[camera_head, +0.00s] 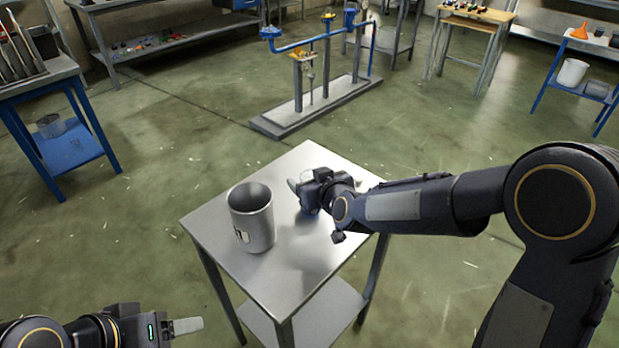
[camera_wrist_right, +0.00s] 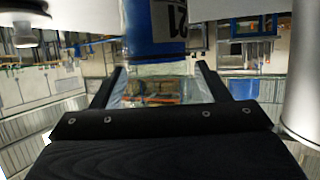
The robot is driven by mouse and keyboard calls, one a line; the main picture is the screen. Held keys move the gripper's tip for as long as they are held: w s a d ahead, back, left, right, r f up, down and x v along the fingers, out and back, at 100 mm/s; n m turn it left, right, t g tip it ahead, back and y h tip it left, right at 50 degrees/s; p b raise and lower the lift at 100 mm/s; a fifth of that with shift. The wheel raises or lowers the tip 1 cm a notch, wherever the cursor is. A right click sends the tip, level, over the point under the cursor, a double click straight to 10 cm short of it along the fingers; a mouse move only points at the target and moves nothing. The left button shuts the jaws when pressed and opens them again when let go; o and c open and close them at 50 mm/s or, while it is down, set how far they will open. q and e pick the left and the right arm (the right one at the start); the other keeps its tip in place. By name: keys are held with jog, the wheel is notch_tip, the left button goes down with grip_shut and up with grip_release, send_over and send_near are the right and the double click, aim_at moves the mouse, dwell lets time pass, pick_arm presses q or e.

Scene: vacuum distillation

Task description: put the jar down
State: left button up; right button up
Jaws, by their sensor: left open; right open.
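A jar (camera_wrist_right: 167,38) with a blue label and dark digits shows upside down in the right wrist view. It appears to stand on the small metal table (camera_head: 215,220). A clear glassy part lies between the open fingers of my right gripper (camera_wrist_right: 158,88); I cannot tell whether they touch it. In the head view my right gripper (camera_head: 302,183) is low over the table, and it mostly hides the jar. My left gripper (camera_head: 185,326) is open and empty at the bottom left, off the table.
A grey metal beaker (camera_head: 252,222) stands on the table left of my right gripper; it also shows in the right wrist view (camera_wrist_right: 303,80). The table's front is bare. A blue pipe rig (camera_head: 312,70) and side benches stand farther off on open green floor.

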jog(key=s+d+r+m+g+p, duration=0.1)
jog(key=s+d+r+m+g, duration=0.1)
jog(key=s+d, duration=0.6)
jog(key=s+d+r+m+g, duration=0.1)
jog(key=s+d+r, duration=0.3)
jog(key=s, duration=0.8)
jog(key=s+d+f+m+g, duration=0.1)
jog(key=s+d+f+g, duration=0.1)
jog(key=s, duration=0.5)
jog(key=s+d+f+m+g+h, duration=0.1)
jog(key=s+d+f+m, duration=0.1)
jog(key=s+d, duration=0.2)
jog(key=s, duration=0.3)
jog(key=shift+f+g, duration=0.25)
jog(key=shift+g, duration=0.15)
jog(key=shift+w, duration=0.1)
notch_tip(320, 180, up, 9)
jog(key=p, duration=0.9)
